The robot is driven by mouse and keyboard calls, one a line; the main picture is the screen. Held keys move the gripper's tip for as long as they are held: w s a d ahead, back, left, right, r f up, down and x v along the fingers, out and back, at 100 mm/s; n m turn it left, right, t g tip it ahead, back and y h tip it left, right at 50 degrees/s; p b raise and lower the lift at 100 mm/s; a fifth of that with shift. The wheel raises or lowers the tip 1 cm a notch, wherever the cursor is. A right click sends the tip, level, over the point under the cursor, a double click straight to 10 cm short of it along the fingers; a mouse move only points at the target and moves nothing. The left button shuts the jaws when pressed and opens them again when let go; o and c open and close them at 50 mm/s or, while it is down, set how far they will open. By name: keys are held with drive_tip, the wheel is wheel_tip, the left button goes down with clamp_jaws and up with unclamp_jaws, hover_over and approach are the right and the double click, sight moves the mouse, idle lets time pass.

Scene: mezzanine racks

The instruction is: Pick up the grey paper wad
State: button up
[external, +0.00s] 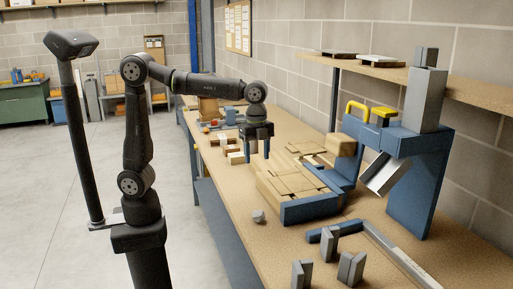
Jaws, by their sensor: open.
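The grey paper wad (258,216) is a small crumpled lump. It lies on the wooden bench top (234,196) near the bench's left edge, just left of the blue machine's base. My gripper (257,152) is open and points down. It is above the bench, farther back than the wad and clearly apart from it. No object shows between its fingers.
A blue machine (420,175) with a yellow handle stands at right. Grey metal brackets (351,268) stand in front. A shelf (390,74) overhangs the wall side.

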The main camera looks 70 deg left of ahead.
drive_tip(key=s+a+f+n+h, duration=0.1)
drive_tip(key=a+f+n+h, duration=0.15)
drive_tip(key=n, duration=0.55)
drive_tip(key=n+t+h, duration=0.2)
drive_tip(key=n, duration=1.1)
approach(256, 210)
drive_tip(key=x, duration=0.4)
drive_tip(key=shift+w+f, duration=0.15)
drive_tip(key=shift+f, duration=0.2)
drive_tip(key=shift+x, duration=2.7)
drive_tip(key=shift+w+a, duration=0.1)
drive_tip(key=shift+a, duration=0.05)
drive_tip(key=c, duration=0.7)
